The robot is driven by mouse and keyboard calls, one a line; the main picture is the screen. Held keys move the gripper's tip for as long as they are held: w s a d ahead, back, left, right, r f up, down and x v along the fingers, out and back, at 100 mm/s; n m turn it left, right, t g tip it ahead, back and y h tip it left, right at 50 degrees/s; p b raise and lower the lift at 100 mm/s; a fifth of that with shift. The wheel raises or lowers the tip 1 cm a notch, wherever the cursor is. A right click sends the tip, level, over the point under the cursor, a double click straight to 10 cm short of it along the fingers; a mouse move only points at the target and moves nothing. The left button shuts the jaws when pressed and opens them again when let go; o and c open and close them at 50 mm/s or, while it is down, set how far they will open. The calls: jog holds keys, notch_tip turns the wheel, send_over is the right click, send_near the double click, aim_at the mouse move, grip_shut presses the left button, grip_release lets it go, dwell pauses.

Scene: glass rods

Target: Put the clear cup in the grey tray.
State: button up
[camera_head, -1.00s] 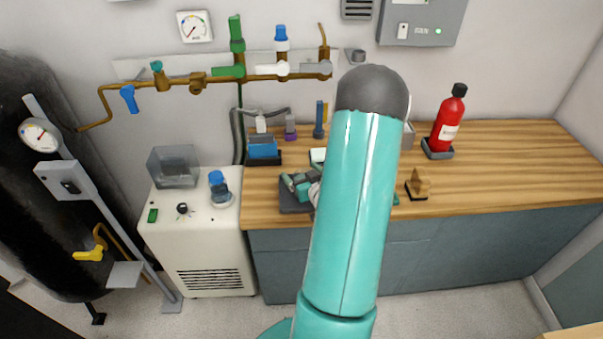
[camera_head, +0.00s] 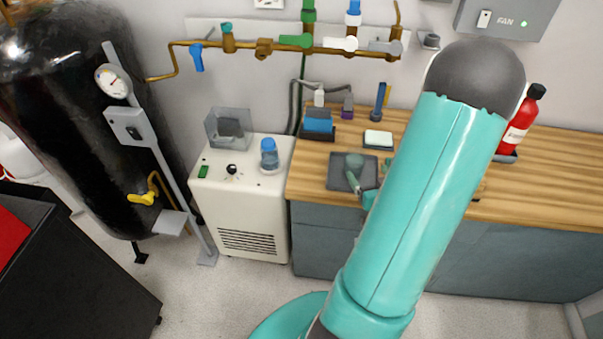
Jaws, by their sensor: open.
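The grey tray (camera_head: 338,183) lies flat on the wooden counter, left of my teal arm. A rounded grey-green shape with a thin stem shows over it, too small to identify. A teal piece, which may be part of my arm, shows at the tray's lower right. I cannot make out the clear cup; my raised arm covers much of the counter. A clear box-like container (camera_head: 228,128) stands on the white machine at the left, but I cannot tell it is the cup. I cannot make out my gripper's fingers; they may be behind my arm.
The white machine (camera_head: 240,200) also carries a blue-capped bottle (camera_head: 269,157). A blue block in a dark holder (camera_head: 318,124) and a pale pad (camera_head: 378,138) sit behind the tray. The far right counter (camera_head: 565,175) is clear.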

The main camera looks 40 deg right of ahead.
jog(key=w+a+r+n+g+y, duration=0.1)
jog(key=w+a+r+g, duration=0.1)
jog(key=w+r, duration=0.25)
jog(key=w+a+r+n+g, duration=0.1)
jog(key=w+a+r+n, duration=0.15)
jog(key=w, duration=0.35)
jog(key=w+a+r+g+y, duration=0.1)
jog(key=w+a+r+g, duration=0.1)
jog(key=a+r, duration=0.6)
jog(key=s+a+r+g+y, duration=0.1)
jog(key=s+a+r, duration=0.1)
jog(key=a, duration=0.6)
jog(key=s+a+r+n+g+y, duration=0.1)
jog(key=s+a+r+y, duration=0.1)
jog(key=s+a, duration=0.3)
jog(key=s+a+r+n+g+y, duration=0.1)
jog(key=s+a+r+y, duration=0.1)
jog(key=a, duration=0.9)
jog(key=shift+s+a+r, duration=0.25)
jog(key=shift+s+r, duration=0.2)
jog(key=shift+s, duration=0.65)
